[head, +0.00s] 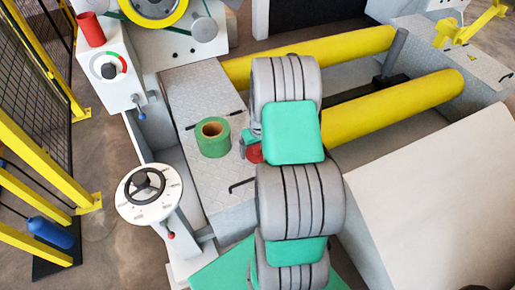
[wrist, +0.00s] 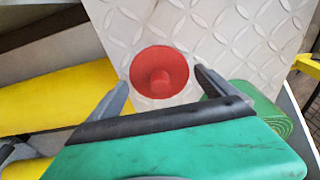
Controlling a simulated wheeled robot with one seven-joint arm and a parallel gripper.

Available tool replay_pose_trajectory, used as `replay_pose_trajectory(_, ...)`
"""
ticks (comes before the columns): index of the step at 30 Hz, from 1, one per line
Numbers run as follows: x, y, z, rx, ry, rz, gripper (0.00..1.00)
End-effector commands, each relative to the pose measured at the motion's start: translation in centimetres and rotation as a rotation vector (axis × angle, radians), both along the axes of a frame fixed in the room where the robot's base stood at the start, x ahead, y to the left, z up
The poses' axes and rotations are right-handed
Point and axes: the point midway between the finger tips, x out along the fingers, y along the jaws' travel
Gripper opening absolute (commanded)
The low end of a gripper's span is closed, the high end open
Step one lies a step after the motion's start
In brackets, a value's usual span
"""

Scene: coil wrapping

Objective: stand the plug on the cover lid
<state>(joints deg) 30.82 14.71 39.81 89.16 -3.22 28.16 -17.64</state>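The red plug (wrist: 158,72), a round disc with a short stem facing the wrist camera, shows against the grey diamond-patterned plate, which I take as the cover lid (wrist: 225,38). In the head view the plug (head: 254,153) is partly hidden by my arm, and the lid (head: 200,93) runs along its left. My gripper (wrist: 162,80) is open. Its fingers are spread on either side of the plug, with visible gaps and nothing between them at the stem. I cannot tell how far above the plug the fingertips are.
A green tape roll (head: 212,138) stands on the plate left of my gripper. Yellow rollers (head: 405,105) lie to the right. A handwheel post (head: 147,190) and a control box with a red cup (head: 90,30) stand left. Thin black handles (head: 240,185) rise from the plate.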

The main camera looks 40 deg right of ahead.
Motion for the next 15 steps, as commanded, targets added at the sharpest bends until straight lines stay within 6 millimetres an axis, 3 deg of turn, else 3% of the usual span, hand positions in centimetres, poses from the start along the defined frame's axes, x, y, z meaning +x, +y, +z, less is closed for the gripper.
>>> replay_pose_trajectory(9,0.0,0.0,0.4,0.000,-0.001,0.000,1.00)
replay_pose_trajectory(11,0.0,0.0,0.9,-0.001,-0.002,0.000,1.00)
replay_pose_trajectory(15,-0.3,0.0,3.8,-0.003,-0.005,0.000,1.00)
